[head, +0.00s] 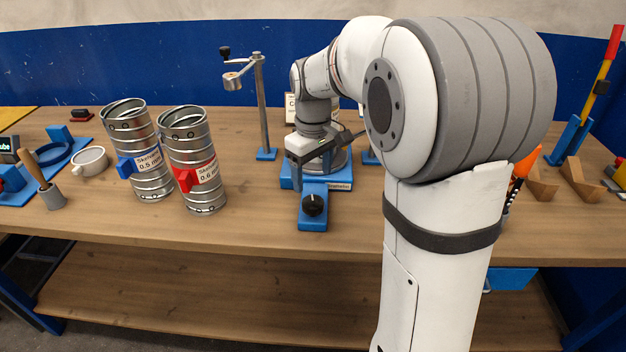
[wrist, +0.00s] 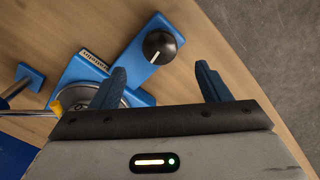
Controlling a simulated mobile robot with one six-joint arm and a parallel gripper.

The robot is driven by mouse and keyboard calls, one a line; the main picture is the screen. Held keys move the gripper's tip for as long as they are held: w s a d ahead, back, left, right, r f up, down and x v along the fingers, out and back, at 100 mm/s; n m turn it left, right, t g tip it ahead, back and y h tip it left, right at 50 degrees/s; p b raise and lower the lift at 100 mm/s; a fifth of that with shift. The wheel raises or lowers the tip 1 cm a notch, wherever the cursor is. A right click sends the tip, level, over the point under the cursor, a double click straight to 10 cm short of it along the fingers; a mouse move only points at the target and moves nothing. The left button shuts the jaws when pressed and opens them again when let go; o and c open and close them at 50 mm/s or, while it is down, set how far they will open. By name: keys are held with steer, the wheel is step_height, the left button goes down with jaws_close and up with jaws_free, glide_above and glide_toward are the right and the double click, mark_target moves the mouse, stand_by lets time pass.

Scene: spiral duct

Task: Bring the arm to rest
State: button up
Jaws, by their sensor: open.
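My gripper (head: 322,150) is at the end of my white and grey arm, which reaches over the workbench in the head view. The gripper is above a blue-based device (head: 313,213) with a black knob (head: 312,204). In the wrist view the two dark fingers of my gripper (wrist: 163,82) stand wide apart with nothing between them. The black knob (wrist: 160,47) and blue base (wrist: 141,75) show beyond the fingers. The gripper hides part of the device, and I cannot tell its exact height above it.
Two ribbed metal duct pieces, one with a blue tag (head: 150,165) and one with a red tag (head: 205,172), stand left of the device. A crank stand (head: 262,105) is behind. A mortar (head: 51,196) is far left. The bench front is clear.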

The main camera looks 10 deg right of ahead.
stand_by(0.4)
steer(key=s+f+m+t, duration=0.1)
steer(key=s+m, duration=0.5)
steer(key=s, duration=1.5)
steer(key=shift+d+t, duration=0.15)
steer(key=shift+t, duration=0.65)
steer(key=shift+f, duration=0.1)
